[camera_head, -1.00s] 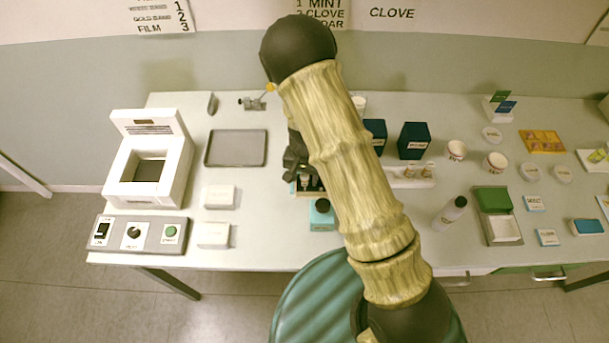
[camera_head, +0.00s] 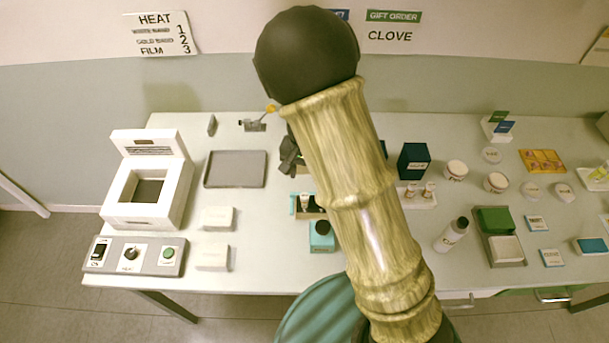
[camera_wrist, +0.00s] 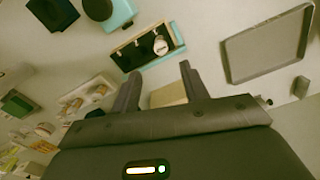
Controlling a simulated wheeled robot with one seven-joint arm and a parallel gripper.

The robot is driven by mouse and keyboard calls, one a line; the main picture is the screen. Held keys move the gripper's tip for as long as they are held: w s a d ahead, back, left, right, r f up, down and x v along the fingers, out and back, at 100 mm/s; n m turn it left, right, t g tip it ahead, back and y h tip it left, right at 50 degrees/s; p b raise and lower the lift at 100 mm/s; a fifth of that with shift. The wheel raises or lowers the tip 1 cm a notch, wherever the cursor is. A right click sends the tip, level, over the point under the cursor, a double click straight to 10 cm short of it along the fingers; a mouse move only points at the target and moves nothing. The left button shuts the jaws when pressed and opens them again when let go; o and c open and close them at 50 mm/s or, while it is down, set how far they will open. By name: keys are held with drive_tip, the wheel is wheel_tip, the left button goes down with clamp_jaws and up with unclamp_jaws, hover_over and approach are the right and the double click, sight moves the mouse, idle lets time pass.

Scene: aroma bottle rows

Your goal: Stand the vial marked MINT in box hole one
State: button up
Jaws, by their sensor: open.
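The box with holes (camera_head: 308,206) stands on the table left of my arm, and it also shows in the wrist view (camera_wrist: 135,58). One vial (camera_wrist: 160,46) with a pale top stands upright in it, at the end nearer the grey tray; two dark holes beside it look empty. The vial also shows in the head view (camera_head: 304,198). Its label is too small to read. My gripper (camera_wrist: 160,69) is open and empty, its fingers apart from the vial. In the head view it is a dark shape (camera_head: 291,158) behind the box, partly hidden by my arm.
A teal container with a black top (camera_head: 321,238) stands in front of the box. A grey tray (camera_head: 236,184) lies to the left. Two vials stand in a white rack (camera_head: 420,203) to the right, near a dark box (camera_head: 413,161). A tan block (camera_wrist: 168,95) lies beneath my fingers.

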drive_tip(key=shift+d, duration=0.1)
idle(0.5)
drive_tip(key=s+d+r+n+t, duration=0.2)
drive_tip(key=s+d+r+n, duration=0.1)
drive_tip(key=s+d+r, duration=0.7)
drive_tip(key=s+d, duration=0.2)
drive_tip(key=d, duration=0.1)
drive_tip(key=shift+d+t, duration=0.2)
drive_tip(key=shift+t, duration=0.1)
drive_tip(key=shift+r, duration=0.1)
drive_tip(key=shift+s, duration=0.15)
drive_tip(key=shift+c, duration=1)
